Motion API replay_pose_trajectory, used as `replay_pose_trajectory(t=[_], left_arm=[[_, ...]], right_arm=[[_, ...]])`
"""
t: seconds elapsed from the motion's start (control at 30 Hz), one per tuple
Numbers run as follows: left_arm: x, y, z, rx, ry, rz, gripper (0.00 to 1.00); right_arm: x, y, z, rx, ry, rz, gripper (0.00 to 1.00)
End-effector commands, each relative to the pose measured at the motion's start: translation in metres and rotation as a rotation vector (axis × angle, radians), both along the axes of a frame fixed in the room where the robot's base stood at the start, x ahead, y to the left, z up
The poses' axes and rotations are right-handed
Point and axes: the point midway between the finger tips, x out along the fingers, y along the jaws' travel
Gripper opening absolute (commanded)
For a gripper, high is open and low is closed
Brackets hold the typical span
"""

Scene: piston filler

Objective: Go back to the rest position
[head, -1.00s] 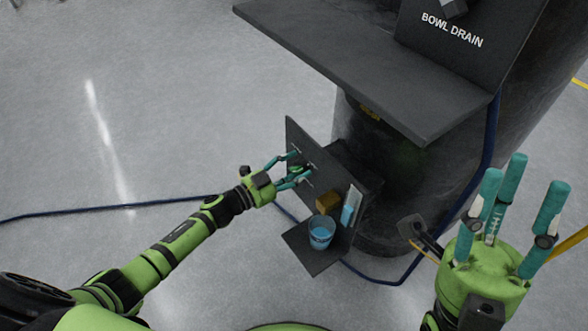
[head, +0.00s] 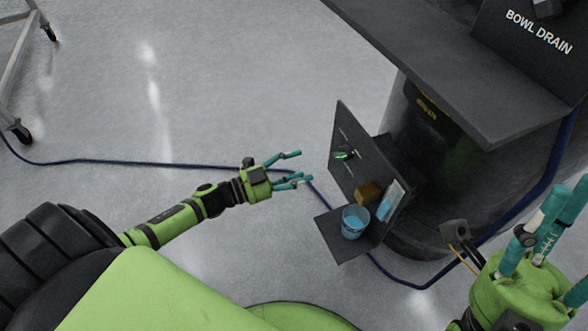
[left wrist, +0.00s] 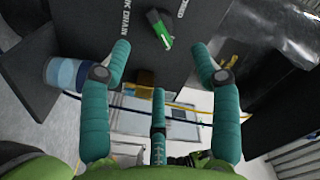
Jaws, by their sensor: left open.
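My left gripper (head: 288,172) is open and empty in the head view. It is in the air to the left of a dark upright panel (head: 345,130), apart from it. In the left wrist view my left gripper (left wrist: 160,90) shows its fingers spread with nothing between them. My right gripper (head: 545,235) is at the right edge of the head view, partly cut off. Its teal fingers point up, spread apart and holding nothing visible.
The panel carries a green-handled item (head: 343,156). A blue cup (head: 355,221), a brown block (head: 368,193) and a blue-white item (head: 391,200) are by its shelf (head: 330,238). A dark ledge (head: 440,75) overhangs at the right. A blue hose (head: 120,161) crosses the floor.

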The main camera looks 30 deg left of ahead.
Motion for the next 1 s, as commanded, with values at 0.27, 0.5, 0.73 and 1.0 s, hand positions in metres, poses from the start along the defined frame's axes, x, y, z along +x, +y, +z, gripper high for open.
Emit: replay_pose_trajectory(t=[0.27,0.5,0.73,1.0], left_arm=[[-0.006,0.005,0.000,0.000,0.000,0.000,0.62],[-0.006,0.005,0.000,0.000,0.000,0.000,0.62],[-0.005,0.009,0.004,-0.006,0.024,0.027,0.62],[-0.015,0.046,-0.002,-0.041,0.275,0.281,0.62]], right_arm=[[0.000,0.000,0.000,0.000,0.000,0.000,0.40],[0.000,0.000,0.000,0.000,-0.001,0.000,0.40],[0.014,0.004,-0.001,-0.019,0.052,-0.002,0.40],[0.118,0.029,-0.070,-0.183,0.543,-0.031,0.40]])
